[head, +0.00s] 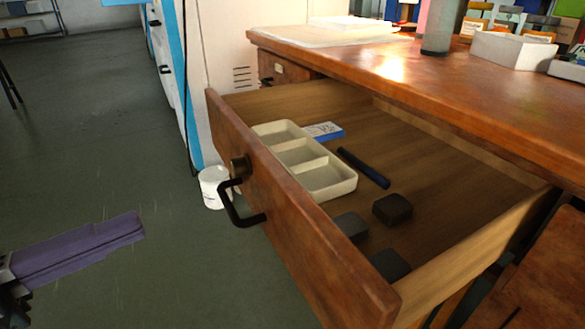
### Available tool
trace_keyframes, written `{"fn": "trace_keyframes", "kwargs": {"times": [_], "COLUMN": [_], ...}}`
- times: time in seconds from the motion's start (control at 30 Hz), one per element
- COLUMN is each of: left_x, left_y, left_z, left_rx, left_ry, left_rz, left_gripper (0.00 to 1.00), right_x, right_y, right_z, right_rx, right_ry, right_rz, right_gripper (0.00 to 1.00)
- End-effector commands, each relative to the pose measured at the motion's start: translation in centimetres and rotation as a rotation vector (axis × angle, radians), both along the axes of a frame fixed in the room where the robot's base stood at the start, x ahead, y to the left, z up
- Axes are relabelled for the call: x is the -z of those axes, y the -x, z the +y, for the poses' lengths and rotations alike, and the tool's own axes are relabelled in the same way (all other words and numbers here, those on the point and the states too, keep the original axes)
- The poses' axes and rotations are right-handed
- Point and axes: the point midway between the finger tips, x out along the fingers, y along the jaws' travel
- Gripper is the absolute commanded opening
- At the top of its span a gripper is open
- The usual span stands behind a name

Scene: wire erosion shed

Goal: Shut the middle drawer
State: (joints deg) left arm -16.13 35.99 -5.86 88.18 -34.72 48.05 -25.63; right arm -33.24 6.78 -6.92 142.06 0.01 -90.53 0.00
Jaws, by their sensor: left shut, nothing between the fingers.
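A wooden drawer (300,231) stands pulled far out from under the desk top. Its front faces left and carries a black bar handle (233,212) and a round dark lock (240,166). My left gripper (138,226) shows at the lower left with its purple fingers shut and empty. It points right, toward the drawer front, and is apart from it, with floor showing between the fingertips and the handle. My right gripper is out of view.
Inside the drawer lie a cream divided tray (303,158), a blue-and-white box (324,131), a dark blue pen-like stick (363,168) and several dark blocks (392,209). A white tub (214,187) stands on the floor behind the handle. The wooden desk top (440,82) overhangs the drawer. Floor at left is clear.

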Motion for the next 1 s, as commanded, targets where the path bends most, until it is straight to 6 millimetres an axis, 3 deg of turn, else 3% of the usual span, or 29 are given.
{"fn": "trace_keyframes", "kwargs": {"times": [0.13, 0.27, 0.8, 1.0], "left_x": [0.7, 0.7, 0.7, 0.7], "left_y": [1.7, 1.7, -4.1, -5.4], "left_z": [-0.1, -0.7, -9.3, -11.3], "left_rx": [0.115, 0.142, 0.138, 0.138], "left_ry": [-0.039, -0.042, -0.037, -0.038], "left_rz": [-0.038, -0.047, -0.049, -0.045], "left_gripper": [0.0, 0.0, 0.0, 0.0], "right_x": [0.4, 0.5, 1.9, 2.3], "right_y": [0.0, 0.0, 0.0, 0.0], "right_z": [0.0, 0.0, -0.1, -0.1], "right_rx": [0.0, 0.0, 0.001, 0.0], "right_ry": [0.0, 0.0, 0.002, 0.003], "right_rz": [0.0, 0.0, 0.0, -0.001], "right_gripper": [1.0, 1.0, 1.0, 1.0]}}
